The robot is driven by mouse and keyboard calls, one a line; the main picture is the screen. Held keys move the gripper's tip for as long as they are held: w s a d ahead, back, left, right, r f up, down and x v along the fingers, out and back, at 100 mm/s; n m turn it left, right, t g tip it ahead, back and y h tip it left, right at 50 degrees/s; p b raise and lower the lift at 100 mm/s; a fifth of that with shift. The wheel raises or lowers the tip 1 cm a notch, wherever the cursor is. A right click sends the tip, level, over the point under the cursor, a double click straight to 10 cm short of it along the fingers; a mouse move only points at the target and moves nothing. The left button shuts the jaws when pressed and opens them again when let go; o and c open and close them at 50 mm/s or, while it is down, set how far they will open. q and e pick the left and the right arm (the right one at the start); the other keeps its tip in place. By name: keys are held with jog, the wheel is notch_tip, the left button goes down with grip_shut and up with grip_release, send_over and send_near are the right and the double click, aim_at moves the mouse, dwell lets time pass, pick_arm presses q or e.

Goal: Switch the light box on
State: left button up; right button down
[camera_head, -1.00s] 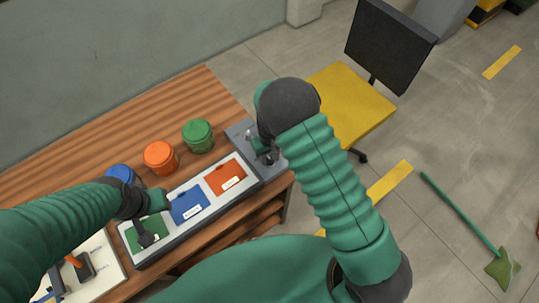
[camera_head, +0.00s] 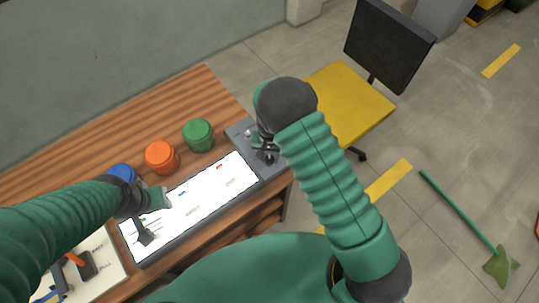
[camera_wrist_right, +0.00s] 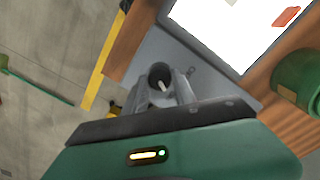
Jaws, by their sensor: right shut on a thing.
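The light box (camera_head: 205,208) lies along the front of the wooden table in the head view, its panel glowing white. The lit panel also shows in the right wrist view (camera_wrist_right: 215,35). My right gripper (camera_head: 265,150) is at the grey control end (camera_head: 240,131) of the box. In the right wrist view its fingers (camera_wrist_right: 170,92) are shut around a small pale lever (camera_wrist_right: 164,86) in a round dark switch. The fingers partly hide the switch. My left gripper (camera_head: 150,216) hangs over the left part of the panel, fingers apart and empty.
Blue (camera_head: 122,174), orange (camera_head: 161,157) and green (camera_head: 198,135) jars stand behind the box. A white board (camera_head: 105,265) with tools lies at the left. A yellow chair (camera_head: 350,100) stands beyond the table's right end. A green broom (camera_head: 460,220) lies on the floor.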

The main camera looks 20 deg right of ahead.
aim_at(269, 158)
jog(key=shift+w+r, duration=0.1)
jog(key=c, duration=1)
grip_release()
jog(key=shift+a, duration=0.1)
notch_tip(269, 158, up, 17)
jog(key=shift+f+b, duration=0.15)
jog(key=shift+b, duration=0.35)
